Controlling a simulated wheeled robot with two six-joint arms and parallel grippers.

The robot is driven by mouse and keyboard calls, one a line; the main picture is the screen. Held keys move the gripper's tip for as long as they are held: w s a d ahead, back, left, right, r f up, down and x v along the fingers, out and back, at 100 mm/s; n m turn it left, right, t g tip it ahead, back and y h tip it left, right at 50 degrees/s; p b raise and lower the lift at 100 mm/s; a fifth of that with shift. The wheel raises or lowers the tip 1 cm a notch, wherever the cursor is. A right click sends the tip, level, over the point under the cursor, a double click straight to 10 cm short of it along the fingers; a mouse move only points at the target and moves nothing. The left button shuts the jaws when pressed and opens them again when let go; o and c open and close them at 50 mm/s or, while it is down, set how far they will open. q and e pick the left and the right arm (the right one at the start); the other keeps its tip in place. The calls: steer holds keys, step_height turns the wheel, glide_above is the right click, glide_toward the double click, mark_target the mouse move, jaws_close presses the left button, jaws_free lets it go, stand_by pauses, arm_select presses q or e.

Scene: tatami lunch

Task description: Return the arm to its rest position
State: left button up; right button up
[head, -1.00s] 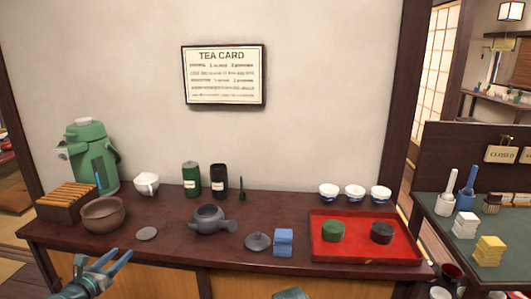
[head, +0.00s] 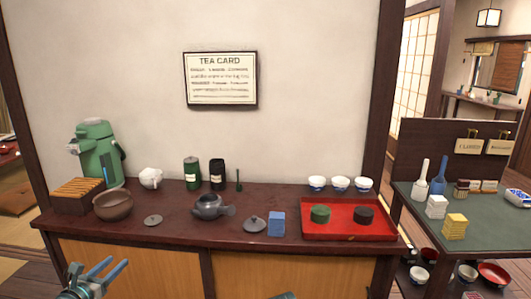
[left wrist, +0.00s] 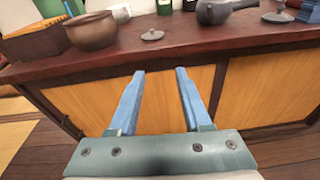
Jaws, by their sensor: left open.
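My left gripper (head: 116,266) is low at the left of the head view, in front of the counter. Its two blue fingers are apart with nothing between them. In the left wrist view the open gripper (left wrist: 160,73) points at the wooden front of the dark red counter (left wrist: 215,45), below its top and apart from it. The counter (head: 170,228) also spans the head view. A small bluish part is cut off at the bottom edge of the head view, and I cannot tell what it is.
On the counter stand a green air pot (head: 98,150), a brown bowl (head: 113,205), a dark teapot (head: 210,206), a blue block (head: 277,223) and a red tray (head: 348,233). A green side table (head: 480,215) is at right. The space before the counter looks clear.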

arm_select(q)
steer(key=s+d+f+m+g+h, duration=0.15)
steer(key=d+f+m+g, duration=0.4)
steer(key=d+m, duration=0.55)
steer(key=d+f+m+g+h, duration=0.35)
steer(key=d+f+m, duration=0.35)
steer(key=d, duration=0.9)
steer(key=s+d+f+m+g+y, duration=0.3)
steer(key=s+d+m+g+y, duration=0.15)
steer(key=s+m, duration=0.4)
steer(key=s+d+f+m+g+y, duration=0.3)
steer(key=s+d+m, duration=0.2)
steer(key=m, duration=0.6)
step_height(320, 180, up, 31)
steer(key=p, duration=3)
steer(key=shift+s+d+p, duration=0.2)
steer(key=shift+s+p, duration=0.1)
